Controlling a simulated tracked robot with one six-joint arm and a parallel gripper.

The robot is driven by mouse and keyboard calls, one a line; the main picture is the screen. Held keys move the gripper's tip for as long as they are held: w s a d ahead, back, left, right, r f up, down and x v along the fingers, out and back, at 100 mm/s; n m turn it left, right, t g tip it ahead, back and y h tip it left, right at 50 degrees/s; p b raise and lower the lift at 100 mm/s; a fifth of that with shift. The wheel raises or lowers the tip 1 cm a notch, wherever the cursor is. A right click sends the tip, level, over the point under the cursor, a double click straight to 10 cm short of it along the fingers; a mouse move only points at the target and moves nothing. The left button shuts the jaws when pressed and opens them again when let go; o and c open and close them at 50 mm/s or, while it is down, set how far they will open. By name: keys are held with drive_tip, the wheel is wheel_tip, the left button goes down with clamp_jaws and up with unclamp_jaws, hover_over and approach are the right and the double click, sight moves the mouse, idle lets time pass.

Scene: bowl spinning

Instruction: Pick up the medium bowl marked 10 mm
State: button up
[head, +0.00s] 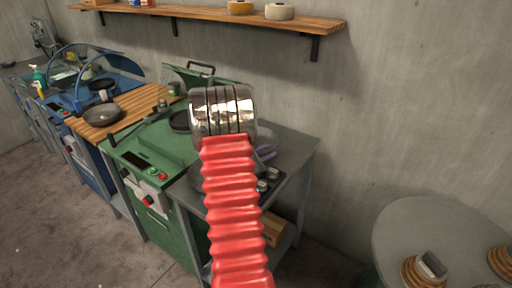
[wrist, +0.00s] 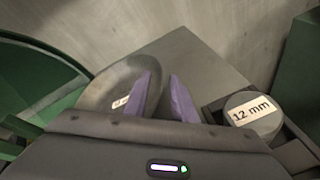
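A grey metal bowl (wrist: 115,78) lies in the upper middle of the wrist view. It has a white label (wrist: 121,102), partly covered by my left finger, so I cannot read its mark. My gripper (wrist: 161,76) has two purple fingers standing apart. The left finger overlaps the bowl's right part and the right finger is beyond its right edge. I cannot tell whether either touches the bowl. In the head view my gripper (head: 266,150) is over the grey work table, and my arm hides most of the bowl there.
A grey round piece marked 12 mm (wrist: 252,113) sits right of the fingers. In the head view, a green machine (head: 150,155) is left of the grey table (head: 295,147). Another dark bowl (head: 101,115) rests on a wooden top. A round table (head: 440,215) stands at right.

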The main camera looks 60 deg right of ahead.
drive_tip(key=shift+c, duration=0.2)
clamp_jaws()
idle(0.5)
wheel_tip(320, 180, up, 10)
idle(0.5)
idle(0.5)
